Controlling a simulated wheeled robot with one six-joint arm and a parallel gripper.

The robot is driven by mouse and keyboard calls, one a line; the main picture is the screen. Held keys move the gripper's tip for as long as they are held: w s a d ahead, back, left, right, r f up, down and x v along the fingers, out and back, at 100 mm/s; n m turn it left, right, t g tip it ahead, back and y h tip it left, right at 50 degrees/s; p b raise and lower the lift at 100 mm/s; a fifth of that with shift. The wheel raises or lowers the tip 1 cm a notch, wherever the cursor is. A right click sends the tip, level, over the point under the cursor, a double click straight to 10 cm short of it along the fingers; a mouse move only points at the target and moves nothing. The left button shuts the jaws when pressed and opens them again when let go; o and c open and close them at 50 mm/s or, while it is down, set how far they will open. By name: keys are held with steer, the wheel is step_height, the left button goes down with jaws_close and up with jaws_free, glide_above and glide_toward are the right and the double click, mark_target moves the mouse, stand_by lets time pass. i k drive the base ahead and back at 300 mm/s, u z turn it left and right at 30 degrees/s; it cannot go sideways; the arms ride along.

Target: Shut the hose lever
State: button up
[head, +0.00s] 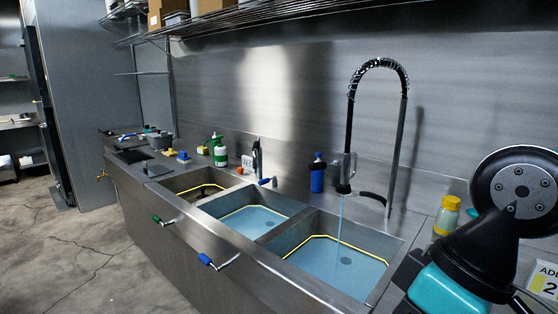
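A tall spring-neck hose tap (379,64) arches over the right sink basin (398,250). Its black spray head (343,188) hangs down, and a thin blue stream of water (340,222) runs from it into the basin. A grey loop-shaped piece (351,166) sits beside the spray head, and a black curved arm (372,196) runs from there to the tap's post. I cannot tell which of these is the hose lever. My arm's teal and black links fill the lower right, apart from the tap. I cannot make out my gripper's fingers.
The middle basin (250,222) and the right basin hold blue water. A blue bottle (318,176) stands behind the basins, left of the spray head. A yellow-capped bottle (446,215) stands at right near my arm. Green (156,218) and blue (205,259) handles stick out in front.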

mark_target(315, 166)
steer(key=z, duration=0.1)
steer(key=k, duration=0.5)
steer(key=u, duration=1)
steer(key=i, duration=0.7)
steer(key=u, duration=0.65)
steer(key=i, duration=0.65)
steer(key=z, duration=0.7)
steer(key=i, duration=0.8)
steer(key=z, duration=0.7)
